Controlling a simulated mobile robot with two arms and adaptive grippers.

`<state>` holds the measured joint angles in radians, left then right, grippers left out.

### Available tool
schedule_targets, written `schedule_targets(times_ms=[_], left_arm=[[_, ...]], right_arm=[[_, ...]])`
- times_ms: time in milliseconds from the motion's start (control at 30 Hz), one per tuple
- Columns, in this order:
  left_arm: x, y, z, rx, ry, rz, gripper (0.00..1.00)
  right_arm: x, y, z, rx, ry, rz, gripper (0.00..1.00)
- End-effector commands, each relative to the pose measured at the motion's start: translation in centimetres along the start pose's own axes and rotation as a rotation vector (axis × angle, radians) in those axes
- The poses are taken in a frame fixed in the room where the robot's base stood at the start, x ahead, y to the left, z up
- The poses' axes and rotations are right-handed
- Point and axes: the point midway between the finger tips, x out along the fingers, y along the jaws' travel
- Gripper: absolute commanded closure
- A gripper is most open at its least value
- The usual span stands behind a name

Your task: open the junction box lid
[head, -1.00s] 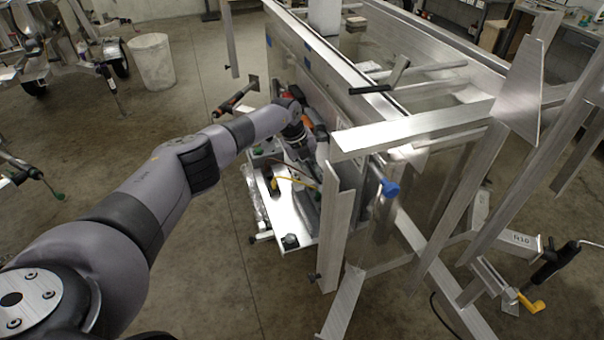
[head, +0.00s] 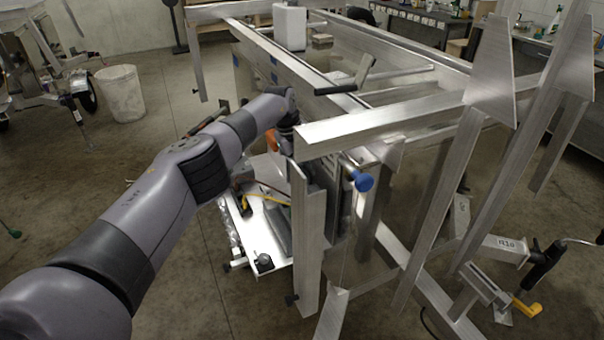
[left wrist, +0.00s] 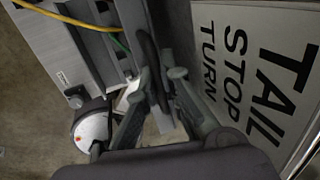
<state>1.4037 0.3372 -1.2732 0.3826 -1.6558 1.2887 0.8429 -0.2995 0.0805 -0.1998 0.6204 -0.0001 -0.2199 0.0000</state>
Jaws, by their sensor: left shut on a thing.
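A white panel (left wrist: 245,65) lettered TAIL STOP TURN fills the right of the left wrist view; I cannot tell whether it is the junction box lid. My left gripper (left wrist: 163,80) is beside its left edge, its two fingers closed around a thin dark strip (left wrist: 150,60). I cannot tell how this strip joins the panel. In the head view my left arm reaches to the near side of the trailer, and its fingers are hidden behind the aluminium frame (head: 309,240). My right gripper does not show.
A white cart tray (head: 262,228) with a yellow cable stands below the arm. In the wrist view a yellow-green cable (left wrist: 108,30) runs near the fingers. A blue knob (head: 363,182) and upright aluminium posts crowd the right.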

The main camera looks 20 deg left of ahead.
Motion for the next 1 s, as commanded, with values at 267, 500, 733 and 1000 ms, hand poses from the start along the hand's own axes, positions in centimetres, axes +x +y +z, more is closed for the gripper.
schedule_targets(times_ms=[267, 500, 733, 1000], left_arm=[[-0.2, -0.4, -0.1, 0.0, 0.0, -0.007, 1.0], [-0.3, -0.4, -0.1, 0.0, -0.001, -0.009, 0.86], [-0.2, -0.3, -0.1, 0.0, 0.0, -0.005, 0.83], [-1.3, -0.3, 0.1, 0.002, -0.001, -0.005, 0.83]], right_arm=[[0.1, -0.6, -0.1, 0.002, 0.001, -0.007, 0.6], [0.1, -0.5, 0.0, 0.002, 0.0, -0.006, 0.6], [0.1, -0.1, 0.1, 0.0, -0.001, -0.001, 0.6], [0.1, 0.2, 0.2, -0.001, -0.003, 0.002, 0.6]])
